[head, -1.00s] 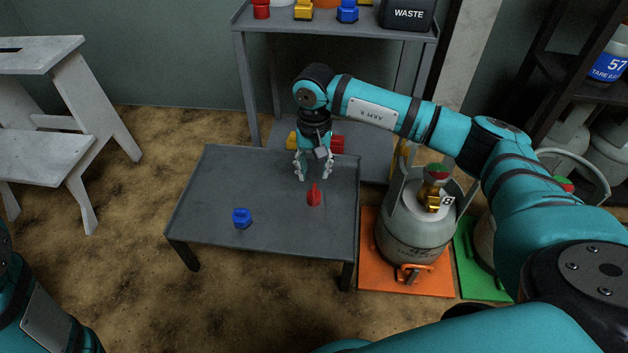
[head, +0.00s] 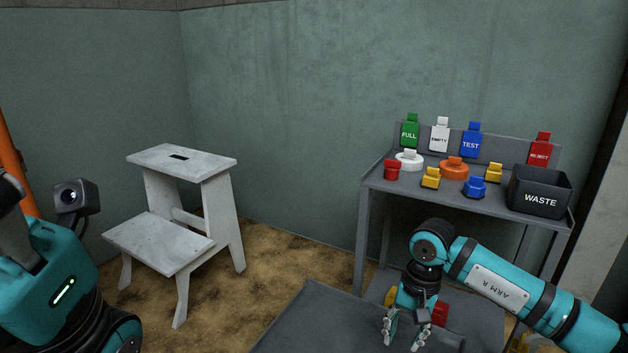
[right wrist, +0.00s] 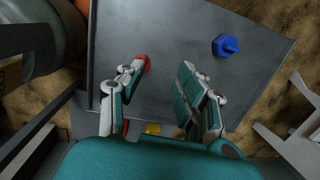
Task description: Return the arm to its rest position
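My right gripper (head: 405,333) hangs fingers down over the low grey table (head: 312,318) at the bottom of the head view. In the right wrist view its two fingers (right wrist: 165,90) are spread apart with nothing between them. A red piece (right wrist: 142,63) lies on the table, partly behind the left finger in that view. A blue piece (right wrist: 226,46) lies farther off on the table, clear of the fingers. My left arm (head: 60,280) shows at the left edge of the head view. Its gripper fingers cannot be made out.
A grey shelf (head: 368,204) holds coloured tags, several caps and a black WASTE bin (head: 540,192). A white step stool (head: 180,222) stands left of centre. Floor between stool and shelf is clear. A gas cylinder (right wrist: 30,40) is beside the table.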

